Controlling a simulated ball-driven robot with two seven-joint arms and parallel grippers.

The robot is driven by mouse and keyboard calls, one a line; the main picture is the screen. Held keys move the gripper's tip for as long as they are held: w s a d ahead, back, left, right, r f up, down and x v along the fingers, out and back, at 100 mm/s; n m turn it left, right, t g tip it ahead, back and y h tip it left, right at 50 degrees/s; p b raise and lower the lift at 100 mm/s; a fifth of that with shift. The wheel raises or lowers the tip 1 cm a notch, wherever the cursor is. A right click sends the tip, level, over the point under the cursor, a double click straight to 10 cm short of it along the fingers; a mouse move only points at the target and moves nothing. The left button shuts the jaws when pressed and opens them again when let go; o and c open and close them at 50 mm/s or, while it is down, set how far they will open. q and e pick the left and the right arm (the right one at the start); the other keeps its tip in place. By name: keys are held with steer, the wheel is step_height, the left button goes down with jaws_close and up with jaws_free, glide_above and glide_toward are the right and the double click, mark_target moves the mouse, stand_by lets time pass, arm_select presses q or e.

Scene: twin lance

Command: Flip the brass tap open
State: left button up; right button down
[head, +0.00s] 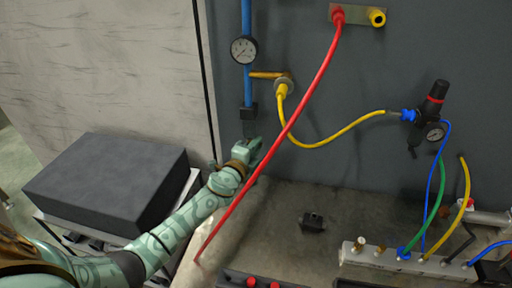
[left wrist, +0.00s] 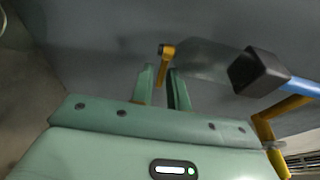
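The brass tap lever (left wrist: 166,65) shows in the left wrist view as a short yellow bar with a dark end, just beyond and between my fingertips. A grey, blurred body runs from it to a black block (left wrist: 260,72) at the end of a blue pipe (left wrist: 302,87). In the head view the black block (head: 248,113) is at the pipe's lower end, and the lever cannot be made out. My left gripper (left wrist: 162,76) has its two green fingers apart, with no clear contact on the lever. In the head view my left gripper (head: 252,146) is just below the block. My right gripper is not in view.
A gauge (head: 244,50) and a brass branch pipe (head: 266,74) are above the gripper. A red hose (head: 290,123) crosses close to its right. A dark box (head: 105,182) stands at left. A valve manifold (head: 400,257) and a small black block (head: 313,221) are on the bench.

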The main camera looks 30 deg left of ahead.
arm_select(q)
jaws_close()
steer(key=n+y, duration=0.2)
steer(key=y, duration=0.1)
steer(key=n+y, duration=0.1)
steer(key=y, duration=0.1)
steer(key=shift+w+d+g+b, duration=0.2)
steer(key=shift+w+g+b, duration=0.1)
steer(key=shift+w+b, duration=0.1)
jaws_free()
